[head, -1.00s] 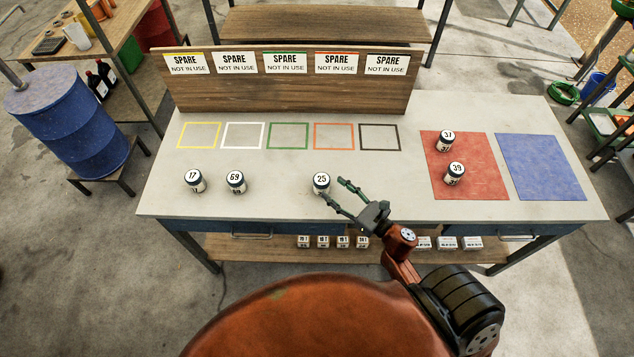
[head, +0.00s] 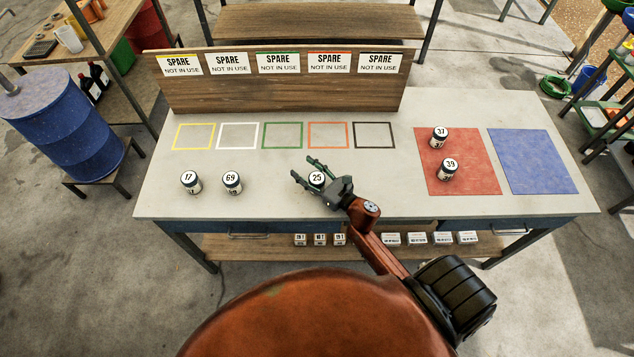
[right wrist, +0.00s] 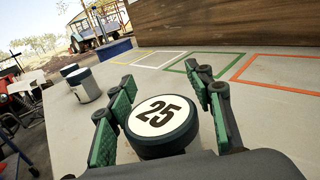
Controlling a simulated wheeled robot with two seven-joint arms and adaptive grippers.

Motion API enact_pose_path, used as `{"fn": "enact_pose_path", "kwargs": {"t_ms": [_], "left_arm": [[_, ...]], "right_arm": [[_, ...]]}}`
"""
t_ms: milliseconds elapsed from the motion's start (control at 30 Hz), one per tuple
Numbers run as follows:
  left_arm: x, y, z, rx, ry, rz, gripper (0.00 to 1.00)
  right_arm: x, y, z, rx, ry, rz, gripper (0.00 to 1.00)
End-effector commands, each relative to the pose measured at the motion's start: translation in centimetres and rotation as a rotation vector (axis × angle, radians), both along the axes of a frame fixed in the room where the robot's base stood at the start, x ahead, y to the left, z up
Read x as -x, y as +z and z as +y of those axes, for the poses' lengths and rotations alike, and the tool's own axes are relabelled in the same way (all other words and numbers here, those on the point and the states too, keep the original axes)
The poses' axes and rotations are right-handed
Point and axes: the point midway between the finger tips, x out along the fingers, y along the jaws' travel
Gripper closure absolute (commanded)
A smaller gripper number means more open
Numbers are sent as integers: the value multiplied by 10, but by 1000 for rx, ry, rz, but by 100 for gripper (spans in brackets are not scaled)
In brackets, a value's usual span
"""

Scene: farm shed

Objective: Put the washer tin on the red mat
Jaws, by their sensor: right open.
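A dark tin with a white lid marked 25 (head: 316,179) stands upright near the front middle of the table. My right gripper (head: 303,167) is open, with its fingers on either side of this tin. In the right wrist view the tin (right wrist: 162,125) sits between the green finger pads, and I cannot tell whether they touch it. The red mat (head: 477,178) lies at the right of the table, holding tin 37 (head: 439,138) and tin 39 (head: 448,169). Tin 17 (head: 191,182) and tin 69 (head: 232,182) stand at the left. No washer marking is readable. My left gripper is out of view.
A blue mat (head: 533,160) lies empty right of the red one. Empty coloured outlines, including a green one (head: 283,149), line the back below a wooden board (head: 285,96) with SPARE signs. Small boxes (head: 320,240) sit on the shelf below. The table between tin 25 and the red mat is clear.

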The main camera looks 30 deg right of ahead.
Motion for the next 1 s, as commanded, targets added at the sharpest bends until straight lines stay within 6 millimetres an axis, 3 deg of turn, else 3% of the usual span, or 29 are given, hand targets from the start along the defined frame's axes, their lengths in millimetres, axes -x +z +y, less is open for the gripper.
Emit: {"fn": "enact_pose_path", "kwargs": {"t_ms": [267, 900, 1000], "left_arm": [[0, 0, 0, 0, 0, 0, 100], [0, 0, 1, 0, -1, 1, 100], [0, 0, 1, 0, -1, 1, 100]], "right_arm": [[-2, -1, 1, 0, 0, 1, 54], [-2, -1, 1, 0, 0, 1, 98], [-2, 0, 1, 0, 0, 0, 100]]}}
